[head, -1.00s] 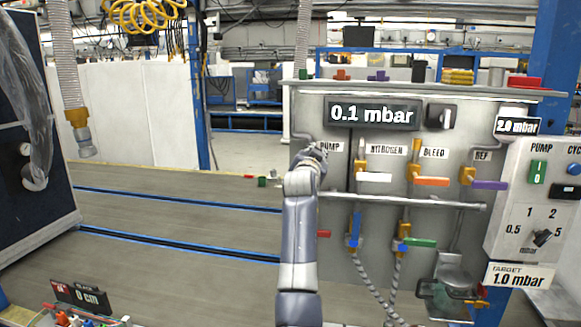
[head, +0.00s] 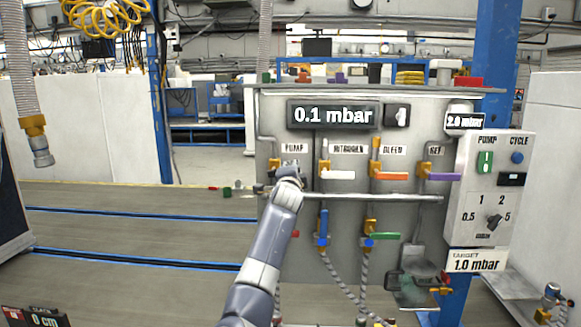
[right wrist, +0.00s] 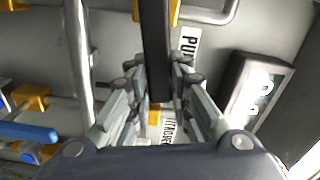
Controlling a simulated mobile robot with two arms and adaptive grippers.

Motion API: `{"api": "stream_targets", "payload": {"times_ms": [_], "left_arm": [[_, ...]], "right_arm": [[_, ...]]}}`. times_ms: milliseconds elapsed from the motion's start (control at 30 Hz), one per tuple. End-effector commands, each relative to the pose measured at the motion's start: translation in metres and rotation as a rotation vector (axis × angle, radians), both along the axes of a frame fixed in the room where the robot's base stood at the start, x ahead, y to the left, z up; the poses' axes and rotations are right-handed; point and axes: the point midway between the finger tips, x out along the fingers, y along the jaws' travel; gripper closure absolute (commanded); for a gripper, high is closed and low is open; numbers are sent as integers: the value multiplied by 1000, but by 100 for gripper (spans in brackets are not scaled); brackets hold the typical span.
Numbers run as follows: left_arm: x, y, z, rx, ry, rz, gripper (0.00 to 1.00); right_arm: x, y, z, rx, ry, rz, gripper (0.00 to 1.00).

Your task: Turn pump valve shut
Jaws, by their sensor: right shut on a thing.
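The pump valve (head: 275,163) is the leftmost of the yellow valves on the grey panel, under the PUMP label (head: 294,148). My right gripper (head: 288,172) is at it and covers most of its handle in the head view. In the right wrist view the valve's yellow body (right wrist: 172,12) shows at the top, and a long black handle (right wrist: 156,45) runs from it down between my fingers (right wrist: 160,92). The fingers are shut on this handle, which runs from the PUMP label side toward the NITROGEN label. My left gripper is out of view.
White (head: 338,175), orange (head: 390,176) and purple (head: 440,177) handles sit to the right, all horizontal. A pipe rail (head: 380,197) crosses below them. The display (head: 333,115) reads 0.1 mbar. A control box (head: 490,190) stands at right.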

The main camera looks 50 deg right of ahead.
Motion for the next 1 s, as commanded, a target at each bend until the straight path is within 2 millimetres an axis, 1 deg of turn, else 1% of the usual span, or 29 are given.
{"api": "stream_targets", "payload": {"times_ms": [33,400,967,1000], "left_arm": [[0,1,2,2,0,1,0],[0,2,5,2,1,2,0],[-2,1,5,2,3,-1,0],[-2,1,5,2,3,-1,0]], "right_arm": [[1,1,5,20,-40,2,100],[0,1,-2,119,-162,4,100],[0,1,-3,137,-187,4,100],[0,1,-3,137,-187,4,74]]}}
